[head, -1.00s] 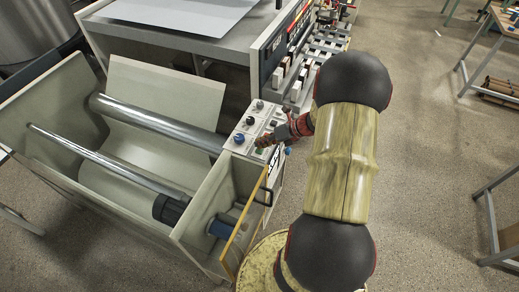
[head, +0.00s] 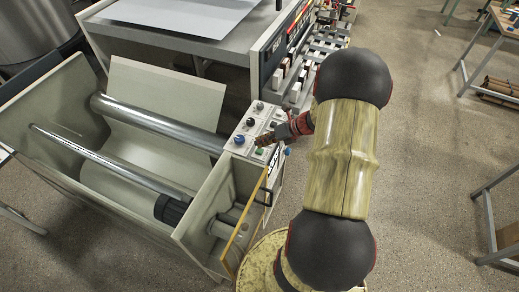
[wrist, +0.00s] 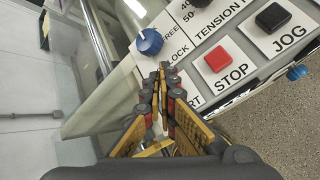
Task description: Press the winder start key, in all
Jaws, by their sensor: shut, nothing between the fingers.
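The control panel (head: 247,133) sits at the machine's near right corner, with several keys and knobs. The green key (head: 260,151) shows at the panel's near edge in the head view, just below my gripper (head: 259,142). In the wrist view, my gripper (wrist: 162,73) is shut and empty, pointing down at the panel. Its fingers hide the start key there; only the end "RT" of a label (wrist: 192,98) shows beside them. The red STOP key (wrist: 218,59) and the black JOG key (wrist: 272,17) lie right of the fingers. Contact cannot be told.
A blue knob (wrist: 149,42) marked FREE and LOCK stands just beyond the fingertips. The roller trough (head: 60,150) lies left of the panel, with a yellow-edged guard (head: 242,235) in front. Open floor (head: 420,150) lies to the right.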

